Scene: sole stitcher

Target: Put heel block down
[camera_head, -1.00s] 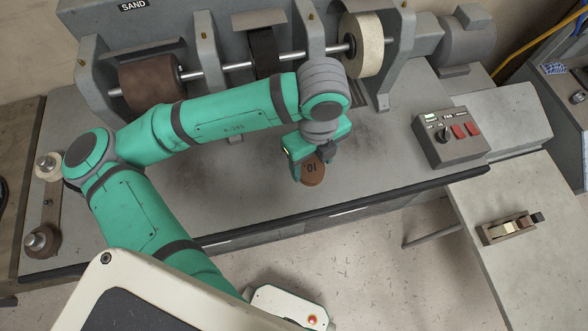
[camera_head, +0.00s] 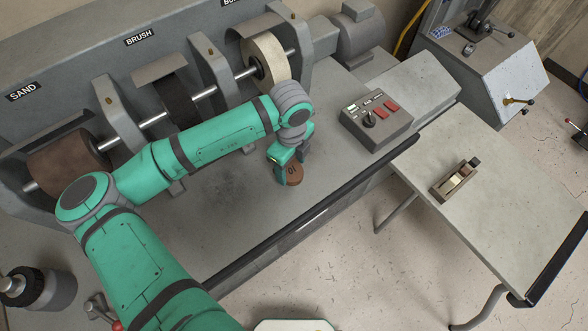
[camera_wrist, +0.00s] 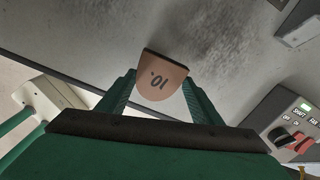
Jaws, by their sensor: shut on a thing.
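The heel block (camera_head: 293,176) is a small brown piece marked "10", rounded at one end. It also shows in the wrist view (camera_wrist: 162,78), between the two green fingers. My gripper (camera_head: 285,165) is shut on the heel block and holds it over the grey machine bench (camera_head: 230,220), near its front edge in the head view. I cannot tell whether the block touches the bench or hangs above it.
A control box (camera_head: 376,118) with red switches stands right of my gripper. Sanding and brush wheels (camera_head: 266,60) on a shaft are behind the arm. A pale side table (camera_head: 500,180) at right holds a small rack (camera_head: 455,181) and has bare surface around it.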

